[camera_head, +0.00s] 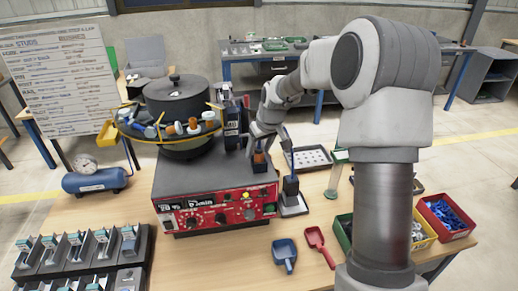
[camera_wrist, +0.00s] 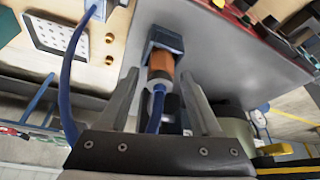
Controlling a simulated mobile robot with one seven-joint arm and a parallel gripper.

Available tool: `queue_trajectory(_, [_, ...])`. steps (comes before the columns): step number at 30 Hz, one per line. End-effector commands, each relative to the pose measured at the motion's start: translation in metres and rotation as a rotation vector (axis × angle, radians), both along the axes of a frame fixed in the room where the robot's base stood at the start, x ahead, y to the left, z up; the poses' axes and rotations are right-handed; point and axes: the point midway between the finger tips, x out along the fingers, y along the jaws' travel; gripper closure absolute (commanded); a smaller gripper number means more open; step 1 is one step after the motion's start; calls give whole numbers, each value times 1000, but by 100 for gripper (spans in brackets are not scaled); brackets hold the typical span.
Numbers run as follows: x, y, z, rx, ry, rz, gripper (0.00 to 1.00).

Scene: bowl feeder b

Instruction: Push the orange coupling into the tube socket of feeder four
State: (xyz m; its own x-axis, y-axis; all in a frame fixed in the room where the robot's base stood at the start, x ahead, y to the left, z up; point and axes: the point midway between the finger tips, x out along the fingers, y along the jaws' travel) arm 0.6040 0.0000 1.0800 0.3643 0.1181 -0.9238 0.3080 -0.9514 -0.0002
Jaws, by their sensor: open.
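The orange coupling (camera_wrist: 160,62) sits in line with a dark blue-grey block (camera_wrist: 165,38) in the wrist view, its far end against or inside the block's opening; how deep is not clear. This block looks like the tube socket. A grey collar and a blue tube (camera_wrist: 156,108) trail from the coupling's near end. The coupling also shows in the head view (camera_head: 259,158), on the right of the feeder's top. My gripper (camera_wrist: 160,80) is open, with one finger on each side of the coupling and visible gaps. In the head view my gripper (camera_head: 262,138) is partly hidden by my arm.
The feeder has a red control panel (camera_head: 218,210) and a dark bowl (camera_head: 178,97) with a yellow-rimmed track. A perforated tray (camera_head: 312,158), scoops (camera_head: 286,254) and bins of parts (camera_head: 447,218) lie to the right. A blue air tank (camera_head: 96,181) stands left.

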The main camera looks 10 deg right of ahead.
Motion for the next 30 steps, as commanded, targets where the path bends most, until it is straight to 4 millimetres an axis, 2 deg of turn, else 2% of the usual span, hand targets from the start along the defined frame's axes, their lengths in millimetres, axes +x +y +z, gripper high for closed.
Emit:
queue_trajectory(5, [-1, -1, 7, 0, -2, 0, 35])
queue_trajectory(8, [-6, -3, 21, -2, -4, -1, 35])
queue_trajectory(15, [-24, -9, 69, -2, -6, -2, 35])
queue_trajectory(21, [-38, -13, 101, -1, -3, -1, 35])
queue_trajectory(25, [-42, -14, 111, -1, -1, 0, 35])
queue_trajectory(30, [-44, -14, 115, 0, 0, 0, 35])
